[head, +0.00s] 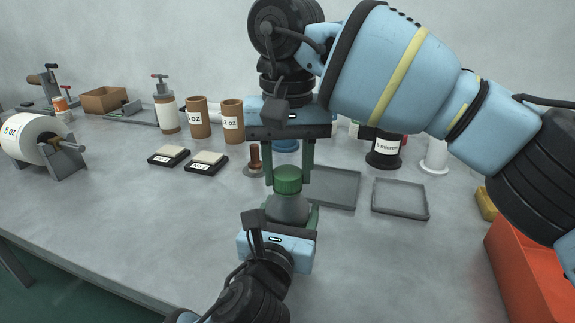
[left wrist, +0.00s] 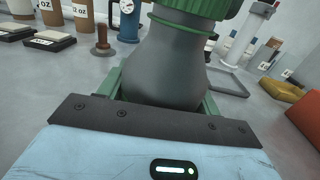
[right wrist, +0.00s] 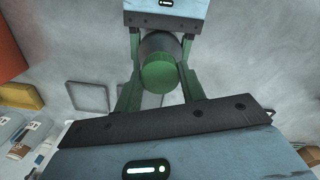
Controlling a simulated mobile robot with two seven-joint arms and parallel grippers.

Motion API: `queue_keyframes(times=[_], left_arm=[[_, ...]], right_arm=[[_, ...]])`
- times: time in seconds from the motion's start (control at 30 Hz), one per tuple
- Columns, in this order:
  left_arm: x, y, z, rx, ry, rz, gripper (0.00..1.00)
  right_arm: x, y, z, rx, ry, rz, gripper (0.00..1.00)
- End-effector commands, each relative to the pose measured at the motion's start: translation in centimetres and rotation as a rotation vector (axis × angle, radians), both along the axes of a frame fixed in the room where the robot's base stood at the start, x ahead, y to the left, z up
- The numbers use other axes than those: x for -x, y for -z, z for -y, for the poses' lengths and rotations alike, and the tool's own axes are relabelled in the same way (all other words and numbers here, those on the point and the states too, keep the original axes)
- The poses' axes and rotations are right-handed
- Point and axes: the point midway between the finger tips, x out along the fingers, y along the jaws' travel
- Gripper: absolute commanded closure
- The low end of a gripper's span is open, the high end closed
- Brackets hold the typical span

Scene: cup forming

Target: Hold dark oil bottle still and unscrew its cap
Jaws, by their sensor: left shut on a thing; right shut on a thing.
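The dark oil bottle (head: 289,208) stands upright at the front middle of the bench, with a green ribbed cap (head: 288,180) on top. My left gripper (head: 290,218) comes from the near side and is shut on the bottle's body; the left wrist view shows the dark grey bottle (left wrist: 165,65) between its green fingers. My right gripper (head: 288,176) points down from above, its fingers on either side of the cap. The right wrist view shows the cap (right wrist: 159,73) between these fingers. Whether the cap has turned on the neck cannot be told.
Two grey trays (head: 400,213) lie right of the bottle. A brown-handled stamp (head: 254,160) stands behind left. Two small black-based blocks (head: 206,165), brown cups (head: 233,122) and a label roll (head: 35,138) are left. A red bin (head: 520,275) is at right. The bench's front left is clear.

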Motion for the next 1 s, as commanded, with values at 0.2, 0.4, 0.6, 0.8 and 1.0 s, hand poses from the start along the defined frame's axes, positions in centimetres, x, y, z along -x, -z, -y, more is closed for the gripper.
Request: queue_keyframes(times=[0.2, 0.4, 0.6, 0.8, 1.0], left_arm=[[0.0, 0.1, 0.0, -0.002, 0.000, -0.003, 1.00], [0.0, 0.1, 0.0, -0.002, -0.001, -0.003, 1.00], [0.0, 0.1, 0.0, -0.002, 0.000, -0.003, 1.00], [0.0, 0.1, 0.0, -0.002, 0.000, -0.003, 1.00], [0.0, 0.1, 0.0, -0.003, 0.000, -0.002, 1.00]], right_arm=[[0.0, -0.2, 0.0, 0.000, -0.001, 0.000, 0.87], [0.0, -0.8, -0.1, -0.001, 0.001, 0.001, 0.87], [0.0, -1.4, 0.0, -0.001, 0.001, 0.001, 0.87], [0.0, -2.0, 0.0, 0.000, 0.001, 0.001, 0.87], [0.0, -2.2, 0.0, 0.000, 0.001, 0.000, 0.87]])
